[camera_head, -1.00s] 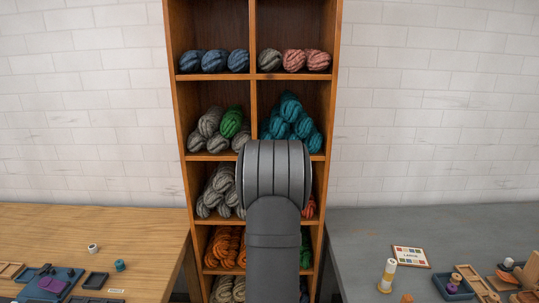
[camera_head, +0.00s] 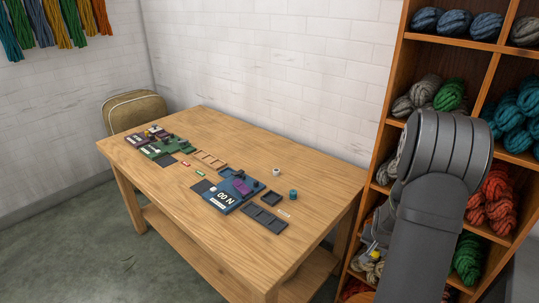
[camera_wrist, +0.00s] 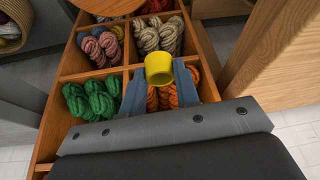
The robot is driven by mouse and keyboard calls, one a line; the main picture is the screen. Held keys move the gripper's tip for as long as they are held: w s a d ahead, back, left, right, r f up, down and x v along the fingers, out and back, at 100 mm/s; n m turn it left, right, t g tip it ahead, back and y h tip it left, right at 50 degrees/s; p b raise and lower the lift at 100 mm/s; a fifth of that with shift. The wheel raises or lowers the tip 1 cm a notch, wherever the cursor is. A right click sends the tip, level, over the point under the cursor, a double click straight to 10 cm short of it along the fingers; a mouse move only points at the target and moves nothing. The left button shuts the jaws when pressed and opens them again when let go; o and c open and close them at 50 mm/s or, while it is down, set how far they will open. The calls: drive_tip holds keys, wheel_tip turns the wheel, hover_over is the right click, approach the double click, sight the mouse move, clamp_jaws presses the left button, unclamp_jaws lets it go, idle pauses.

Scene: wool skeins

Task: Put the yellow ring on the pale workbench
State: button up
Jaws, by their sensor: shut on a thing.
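The yellow ring (camera_wrist: 159,69) is a short, open band. In the wrist view it sits between the two blue-grey fingers of my gripper (camera_wrist: 165,80), which is shut on it and holds it in front of the shelf. A small yellow patch at the gripper's end, probably the ring (camera_head: 373,247), shows low in the head view beside my arm. The pale workbench (camera_head: 318,180) is a light wooden table left of the shelf, well apart from the ring. Its near right part is bare wood.
The wooden shelf (camera_head: 396,63) with wool skeins stands right of the bench. On the bench lie a blue tray (camera_head: 226,203), a dark compartment tray (camera_head: 264,219), a teal spool (camera_head: 293,194) and a white spool (camera_head: 276,172). A tan chair (camera_head: 135,108) stands behind its far end.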

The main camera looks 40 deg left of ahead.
drive_tip(key=shift+n+y, duration=0.3)
drive_tip(key=shift+n, duration=0.5)
drive_tip(key=a+r, duration=0.1)
drive_tip(key=a, duration=0.5)
drive_tip(key=s+a+r, duration=0.1)
drive_tip(key=a+r, duration=0.1)
drive_tip(key=a, duration=0.5)
drive_tip(key=s+a+r, duration=0.1)
drive_tip(key=a, duration=0.5)
drive_tip(key=shift+s+a+r, duration=0.15)
drive_tip(key=shift+a+r, duration=0.1)
drive_tip(key=shift+a, duration=0.15)
drive_tip(key=s+a+r+n, duration=0.1)
drive_tip(key=s+a+r, duration=0.25)
drive_tip(key=a, duration=0.45)
drive_tip(key=s+a+r, duration=0.2)
drive_tip(key=s+a, duration=0.3)
drive_tip(key=a, duration=0.4)
hover_over(241, 217)
drive_tip(key=d, duration=0.1)
drive_tip(key=f, duration=0.4)
drive_tip(key=s+f, duration=0.1)
drive_tip(key=f, duration=0.1)
drive_tip(key=shift+d+f, duration=0.15)
drive_tip(key=shift+f, duration=0.2)
drive_tip(key=shift+s+a+f, duration=0.15)
drive_tip(key=shift+a+f, duration=0.15)
drive_tip(key=shift+a, duration=0.1)
drive_tip(key=shift+f, duration=1.9)
drive_tip(key=shift+f, duration=0.15)
